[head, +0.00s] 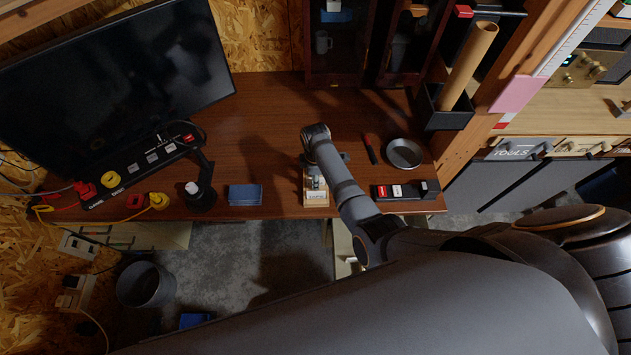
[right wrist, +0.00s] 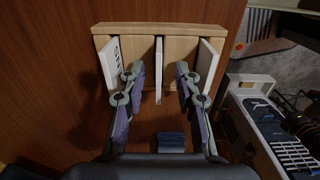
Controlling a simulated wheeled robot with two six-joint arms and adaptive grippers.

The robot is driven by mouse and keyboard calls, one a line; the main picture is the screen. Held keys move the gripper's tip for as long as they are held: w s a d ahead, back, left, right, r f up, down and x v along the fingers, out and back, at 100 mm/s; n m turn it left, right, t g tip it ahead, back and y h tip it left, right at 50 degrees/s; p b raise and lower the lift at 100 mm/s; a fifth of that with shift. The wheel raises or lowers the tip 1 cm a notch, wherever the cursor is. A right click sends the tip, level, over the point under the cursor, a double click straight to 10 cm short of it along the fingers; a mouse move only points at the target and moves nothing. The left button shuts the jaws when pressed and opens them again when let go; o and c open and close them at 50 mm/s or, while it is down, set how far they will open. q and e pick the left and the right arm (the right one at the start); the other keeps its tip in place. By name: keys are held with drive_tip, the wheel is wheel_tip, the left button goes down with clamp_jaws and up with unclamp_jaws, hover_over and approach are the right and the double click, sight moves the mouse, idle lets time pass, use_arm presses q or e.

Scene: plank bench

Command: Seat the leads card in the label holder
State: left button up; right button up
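A small wooden card rack (head: 316,199) stands near the front edge of the bench, with a white card showing at its front. In the right wrist view the rack (right wrist: 185,48) holds three upright white cards. The left card (right wrist: 111,66) has dark lettering too slanted to read, the middle card (right wrist: 158,70) is nearly edge-on, and the right card (right wrist: 207,62) is tilted to view. I cannot tell which is the leads card. My right gripper (right wrist: 160,88) is open, its fingers apart on either side of the middle card. My left gripper is out of view.
A drawer front marked TOOLS (head: 515,150) is at the right, beside another drawer front (head: 583,147). A black strip with coloured blocks (head: 405,191), a round dish (head: 403,153) and a red-handled tool (head: 370,148) lie right of the rack. A blue box (head: 245,195) lies left.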

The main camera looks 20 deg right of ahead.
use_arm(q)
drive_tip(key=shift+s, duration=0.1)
use_arm(e)
drive_tip(key=shift+w+d+f, duration=0.1)
drive_tip(key=shift+f, duration=0.35)
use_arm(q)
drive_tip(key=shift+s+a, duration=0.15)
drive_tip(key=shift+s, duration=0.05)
use_arm(e)
clamp_jaws()
drive_tip(key=shift+r, duration=0.15)
wheel_tip(320, 180, up, 4)
drive_tip(key=p, duration=0.5)
drive_tip(key=shift+r, duration=0.2)
use_arm(q)
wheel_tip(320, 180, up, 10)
drive_tip(key=p, duration=0.5)
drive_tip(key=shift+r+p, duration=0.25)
drive_tip(key=shift+p, duration=0.05)
use_arm(e)
drive_tip(key=s+d+r, duration=0.3)
drive_tip(key=s+r, duration=0.5)
drive_tip(key=s, duration=0.5)
drive_tip(key=shift+s+r, duration=0.25)
drive_tip(key=shift+s, duration=0.1)
